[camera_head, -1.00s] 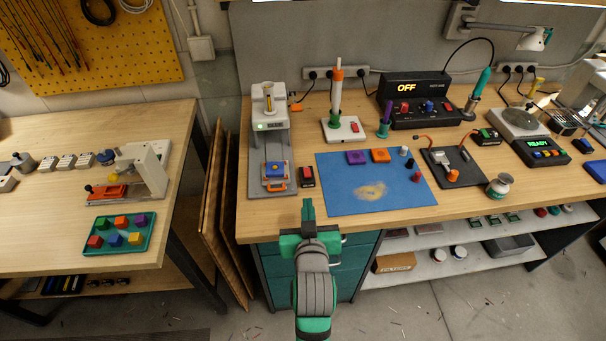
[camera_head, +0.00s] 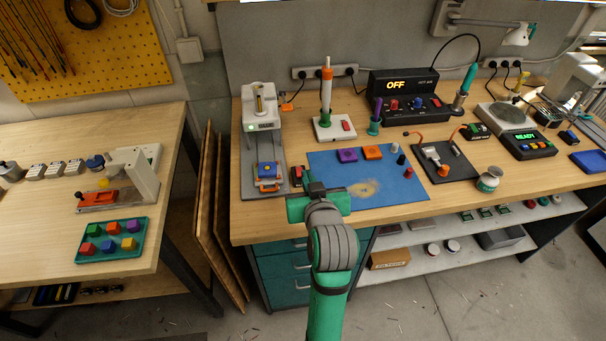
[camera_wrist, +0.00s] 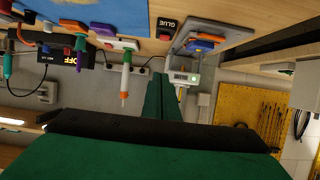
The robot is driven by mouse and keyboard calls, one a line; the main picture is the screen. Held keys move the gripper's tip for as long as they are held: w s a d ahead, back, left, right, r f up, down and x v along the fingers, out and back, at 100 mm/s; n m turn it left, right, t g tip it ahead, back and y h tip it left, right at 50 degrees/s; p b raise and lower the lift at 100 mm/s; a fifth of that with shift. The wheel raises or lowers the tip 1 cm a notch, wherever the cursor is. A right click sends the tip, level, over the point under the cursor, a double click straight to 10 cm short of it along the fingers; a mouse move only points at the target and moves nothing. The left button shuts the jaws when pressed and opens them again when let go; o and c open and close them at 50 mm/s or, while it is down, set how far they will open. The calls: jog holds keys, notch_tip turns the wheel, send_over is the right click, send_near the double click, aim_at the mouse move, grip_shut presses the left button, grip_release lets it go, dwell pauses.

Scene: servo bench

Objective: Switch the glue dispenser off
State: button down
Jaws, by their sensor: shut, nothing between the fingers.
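The glue dispenser (camera_head: 262,122) is a pale grey machine with a yellow-filled syringe, at the left end of the right-hand bench. A green light shows on its front, and its display is lit in the wrist view (camera_wrist: 182,78). A small black switch box (camera_head: 296,174) with a red part stands just right of its base, partly hidden by my gripper. The wrist view shows this box upside down, labelled GLUE (camera_wrist: 167,27). My gripper (camera_head: 312,186) is shut and empty, in front of the box and slightly right of it; contact cannot be told.
A blue mat (camera_head: 410,189) with purple and orange blocks lies right of my gripper. A white base (camera_head: 335,128) with an upright white-and-orange tool and a red switch stands behind. A black unit (camera_head: 403,84) reads OFF. A teal tray (camera_head: 112,258) lies on the left bench.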

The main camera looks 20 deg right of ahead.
send_near(299, 168)
jog(key=w+d+r, duration=0.1)
jog(key=w+r, duration=0.2)
jog(key=w, duration=0.1)
notch_tip(299, 168, down, 3)
jog(key=shift+w+d+r, duration=0.1)
jog(key=shift+f, duration=0.55)
jog(key=shift+f, duration=0.1)
jog(key=shift+f, duration=0.3)
jog(key=shift+r, duration=0.15)
jog(key=shift+r, duration=0.7)
